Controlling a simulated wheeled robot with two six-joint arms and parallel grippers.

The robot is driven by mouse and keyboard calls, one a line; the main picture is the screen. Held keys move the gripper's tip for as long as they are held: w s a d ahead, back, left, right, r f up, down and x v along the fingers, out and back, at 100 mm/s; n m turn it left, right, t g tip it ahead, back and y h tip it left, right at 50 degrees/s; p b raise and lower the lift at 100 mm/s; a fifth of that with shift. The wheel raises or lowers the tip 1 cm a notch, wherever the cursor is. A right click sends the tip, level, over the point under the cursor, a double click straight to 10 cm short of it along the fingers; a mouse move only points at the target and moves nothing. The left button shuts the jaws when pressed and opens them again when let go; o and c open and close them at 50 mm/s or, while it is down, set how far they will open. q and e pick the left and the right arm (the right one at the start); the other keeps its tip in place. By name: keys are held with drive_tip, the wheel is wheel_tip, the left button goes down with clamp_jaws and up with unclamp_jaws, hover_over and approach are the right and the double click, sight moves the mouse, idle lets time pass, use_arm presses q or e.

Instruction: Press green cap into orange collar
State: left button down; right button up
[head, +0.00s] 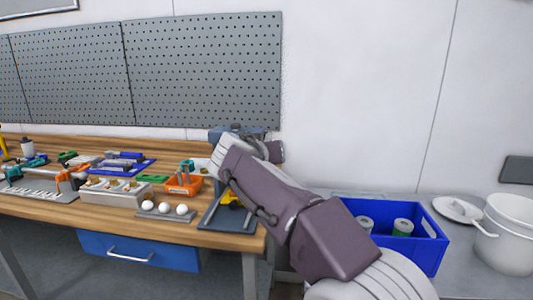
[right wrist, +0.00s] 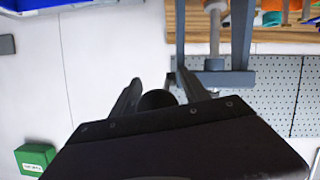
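My right arm reaches in from the lower right in the head view and hides its own gripper there. In the right wrist view my right gripper (right wrist: 160,78) has its fingers apart, with white wall showing between the tips. A dark round part, which I cannot identify, shows between the fingers near the palm. A grey press-like stand (head: 210,215) is at the bench's right end, partly behind my arm, with something yellow at its base. Its grey posts (right wrist: 243,35) show in the wrist view. I cannot pick out the green cap or orange collar. My left gripper is not in view.
An orange bin (head: 176,187), white balls on a strip (head: 163,216) and several tools crowd the wooden bench (head: 130,222). A blue crate (head: 425,252) with green-marked cylinders and a white pot (head: 510,240) stand right. A pegboard (head: 205,70) backs the bench.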

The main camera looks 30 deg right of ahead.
drive_tip(key=shift+s+a+r, duration=0.15)
drive_tip(key=shift+a+r, duration=0.05)
drive_tip(key=v, duration=0.8)
drive_tip(key=shift+s, duration=0.15)
drive_tip(key=shift+a, duration=0.1)
drive_tip(key=shift+c, duration=0.3)
